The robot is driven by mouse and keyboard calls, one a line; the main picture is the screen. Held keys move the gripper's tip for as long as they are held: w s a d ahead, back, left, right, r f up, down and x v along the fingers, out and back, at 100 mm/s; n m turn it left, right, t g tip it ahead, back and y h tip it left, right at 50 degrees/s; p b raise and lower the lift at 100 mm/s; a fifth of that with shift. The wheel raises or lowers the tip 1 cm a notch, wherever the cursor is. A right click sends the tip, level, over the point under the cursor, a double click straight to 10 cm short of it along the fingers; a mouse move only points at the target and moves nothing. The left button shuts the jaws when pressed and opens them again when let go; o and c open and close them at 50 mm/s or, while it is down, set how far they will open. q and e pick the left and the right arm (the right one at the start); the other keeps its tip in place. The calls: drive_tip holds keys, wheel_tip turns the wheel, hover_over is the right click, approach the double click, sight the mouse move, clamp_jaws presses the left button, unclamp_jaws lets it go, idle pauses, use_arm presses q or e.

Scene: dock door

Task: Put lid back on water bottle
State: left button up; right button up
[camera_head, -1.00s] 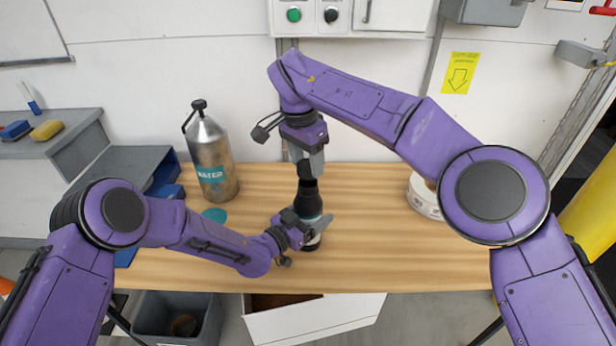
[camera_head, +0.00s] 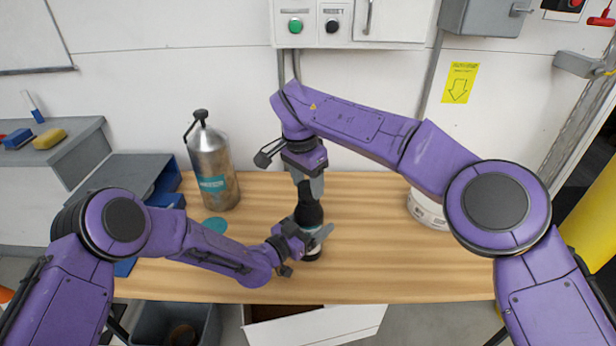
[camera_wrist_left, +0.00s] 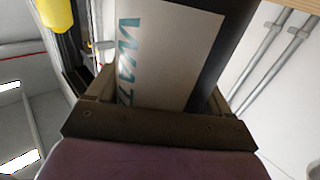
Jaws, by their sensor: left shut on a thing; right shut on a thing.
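The black water bottle (camera_head: 309,211) with a pale label stands upright near the middle of the wooden table. My left gripper (camera_head: 313,238) is shut around its lower body from the left. In the left wrist view the bottle (camera_wrist_left: 165,50) fills the space between the fingers, with teal lettering on its label. My right gripper (camera_head: 310,183) points down directly above the bottle and is shut on the small dark lid (camera_head: 306,190). The lid is over the bottle's top; I cannot tell whether the two touch. The bottle's mouth is hidden.
A large metal WATER flask (camera_head: 213,170) stands at the back left, with a teal disc (camera_head: 215,224) before it. A white round tub (camera_head: 428,208) is at the right. The table (camera_head: 390,270) is clear at front right. An open white drawer (camera_head: 320,325) is below.

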drive_tip(key=shift+f, duration=0.55)
idle(0.4)
use_arm(q)
clamp_jaws()
use_arm(e)
drive_tip(key=m, duration=0.6)
drive_tip(key=shift+w+a+g+h, duration=0.1)
drive_tip(key=shift+w+g+h, duration=0.05)
drive_tip(key=shift+g+h, duration=0.2)
drive_tip(key=m, duration=0.4)
drive_tip(key=shift+g, duration=0.35)
drive_tip(key=o, duration=1.1)
